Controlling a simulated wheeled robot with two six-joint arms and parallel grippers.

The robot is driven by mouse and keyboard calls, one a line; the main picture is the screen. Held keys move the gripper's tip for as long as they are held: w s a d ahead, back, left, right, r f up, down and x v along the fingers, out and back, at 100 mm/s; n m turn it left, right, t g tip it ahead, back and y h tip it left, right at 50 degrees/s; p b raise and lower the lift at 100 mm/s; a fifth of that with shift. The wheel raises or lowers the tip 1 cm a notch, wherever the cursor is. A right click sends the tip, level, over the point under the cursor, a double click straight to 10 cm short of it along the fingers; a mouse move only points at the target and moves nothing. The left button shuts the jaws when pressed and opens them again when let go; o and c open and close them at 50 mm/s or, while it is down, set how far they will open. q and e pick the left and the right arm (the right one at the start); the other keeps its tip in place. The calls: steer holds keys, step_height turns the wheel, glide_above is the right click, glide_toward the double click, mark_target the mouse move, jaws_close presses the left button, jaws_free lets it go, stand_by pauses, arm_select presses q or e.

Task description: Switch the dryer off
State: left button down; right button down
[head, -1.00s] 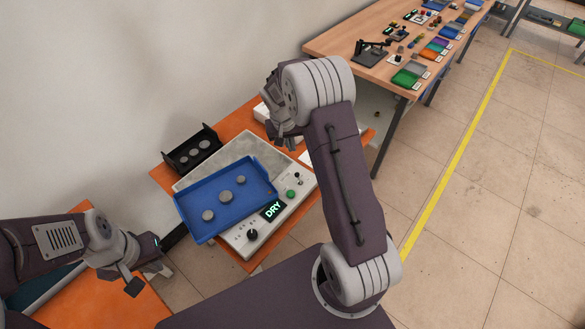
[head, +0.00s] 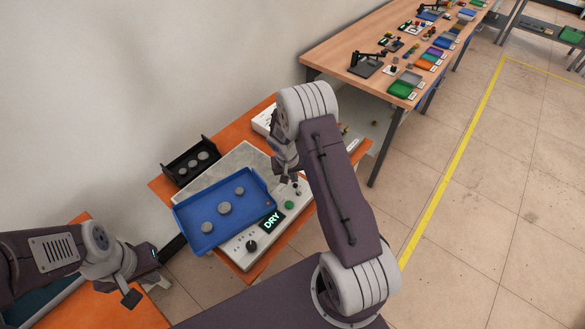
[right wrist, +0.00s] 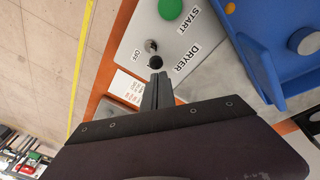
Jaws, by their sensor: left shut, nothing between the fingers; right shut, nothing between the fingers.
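My left gripper (head: 146,280) is shut and empty at lower left, away from the panel.
A blue tray (head: 198,245) with three grey discs lies over the dryer's plate. A black rack (head: 170,172) with grey discs stands behind. An orange table (head: 160,190) carries these. A wooden bench (head: 330,55) with several items is at upper right.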

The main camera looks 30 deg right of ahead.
steer(key=shift+s+a+r, duration=0.1)
steer(key=shift+s+a, duration=0.05)
steer(key=shift+s, duration=0.1)
steer(key=shift+w, duration=0.1)
